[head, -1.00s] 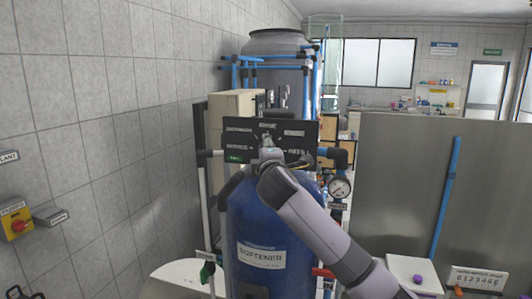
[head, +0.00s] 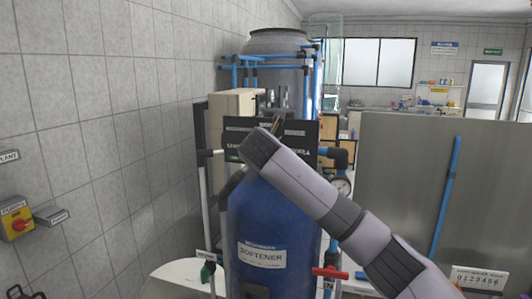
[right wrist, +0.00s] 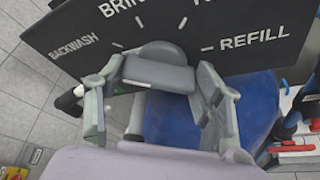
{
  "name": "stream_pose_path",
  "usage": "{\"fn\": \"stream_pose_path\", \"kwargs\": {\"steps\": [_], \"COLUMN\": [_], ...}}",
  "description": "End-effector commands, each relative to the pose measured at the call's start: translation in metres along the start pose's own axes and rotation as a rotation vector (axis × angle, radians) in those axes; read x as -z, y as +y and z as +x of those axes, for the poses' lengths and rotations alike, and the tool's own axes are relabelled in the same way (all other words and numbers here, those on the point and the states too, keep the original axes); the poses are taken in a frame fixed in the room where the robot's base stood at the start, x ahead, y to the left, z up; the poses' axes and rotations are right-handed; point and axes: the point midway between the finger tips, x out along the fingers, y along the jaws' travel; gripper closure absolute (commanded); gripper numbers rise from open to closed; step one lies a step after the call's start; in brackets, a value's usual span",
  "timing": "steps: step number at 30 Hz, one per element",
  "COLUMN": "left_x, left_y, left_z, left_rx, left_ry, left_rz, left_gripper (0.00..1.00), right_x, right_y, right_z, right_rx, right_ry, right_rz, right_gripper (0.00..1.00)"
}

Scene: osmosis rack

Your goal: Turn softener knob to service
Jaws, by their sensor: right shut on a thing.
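The softener is a blue tank (head: 262,225) with a white label, below a black dial panel (head: 240,127) in the head view. In the right wrist view the panel (right wrist: 255,55) shows BACKWASH, part of BRINE and REFILL; no SERVICE label shows there. The dark grey knob (right wrist: 160,75) has a flat bar handle. My right gripper (right wrist: 160,80) is shut on the knob, one finger at each end of the bar. In the head view my right arm hides the knob and gripper. I cannot tell which mark the knob points to. My left gripper is out of view.
A pressure gauge (head: 341,187) and dark pipes stand right of the panel, partly behind my right arm. A red-handled valve (head: 331,272) is lower right. A tiled wall (head: 100,110) is on the left, a large grey panel (head: 400,180) on the right.

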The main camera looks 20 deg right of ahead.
Motion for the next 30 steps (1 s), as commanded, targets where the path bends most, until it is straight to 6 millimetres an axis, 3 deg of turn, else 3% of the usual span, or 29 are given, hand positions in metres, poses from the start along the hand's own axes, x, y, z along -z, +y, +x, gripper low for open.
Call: {"fn": "stream_pose_path", "kwargs": {"steps": [15,30], "left_x": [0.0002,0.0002], "left_y": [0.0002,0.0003], "left_z": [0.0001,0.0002], "left_rx": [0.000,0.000], "left_ry": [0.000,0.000], "left_rz": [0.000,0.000], "left_gripper": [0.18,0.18], "right_x": [0.0017,0.0029], "right_y": [0.0019,0.0026], "right_z": [0.0005,0.0009], "right_rx": [0.175,0.247], "right_ry": [0.002,0.003], "right_rz": [-0.416,-0.594], "right_gripper": [0.66,0.66]}}
